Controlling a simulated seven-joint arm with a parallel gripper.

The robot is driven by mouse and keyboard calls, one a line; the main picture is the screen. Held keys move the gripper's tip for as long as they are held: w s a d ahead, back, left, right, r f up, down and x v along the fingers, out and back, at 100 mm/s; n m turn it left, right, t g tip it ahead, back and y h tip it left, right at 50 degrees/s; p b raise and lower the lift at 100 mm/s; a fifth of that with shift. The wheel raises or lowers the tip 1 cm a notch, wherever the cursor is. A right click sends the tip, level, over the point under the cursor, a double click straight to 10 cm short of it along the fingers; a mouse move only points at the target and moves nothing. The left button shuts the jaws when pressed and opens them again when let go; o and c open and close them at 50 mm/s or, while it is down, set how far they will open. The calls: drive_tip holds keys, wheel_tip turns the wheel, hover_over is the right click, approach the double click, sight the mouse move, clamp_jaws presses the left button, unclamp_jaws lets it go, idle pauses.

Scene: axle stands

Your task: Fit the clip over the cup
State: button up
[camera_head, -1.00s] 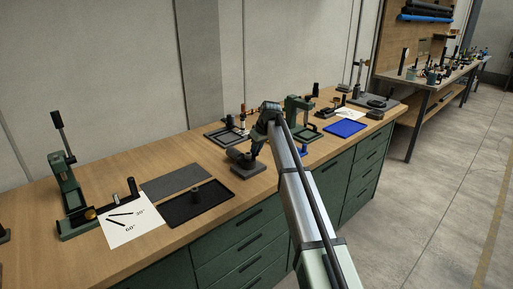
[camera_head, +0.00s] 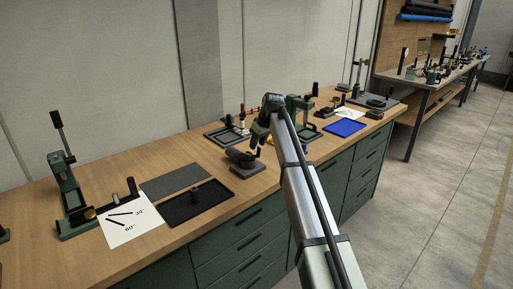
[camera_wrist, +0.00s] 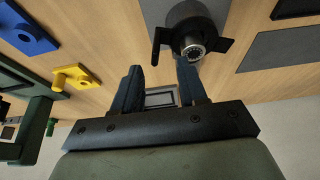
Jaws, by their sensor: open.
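My gripper (camera_head: 256,141) hangs above the bench, just over a dark stand (camera_head: 243,161) on a grey base. In the wrist view its two fingers (camera_wrist: 156,88) are apart with nothing held between them. Ahead of the right finger is a round black holder (camera_wrist: 196,20) with side arms and a ribbed metal end (camera_wrist: 193,46); it may be the cup, but I cannot tell. A yellow piece (camera_wrist: 76,78) with a raised knob lies to the left, apart from the fingers. I cannot tell for sure which piece is the clip.
In the head view, a black tray (camera_head: 212,203), a grey mat (camera_head: 175,178) and a green press (camera_head: 70,195) stand left; a blue tray (camera_head: 344,127) lies right.

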drive_tip(key=v, duration=1)
drive_tip(key=shift+d, duration=0.15)
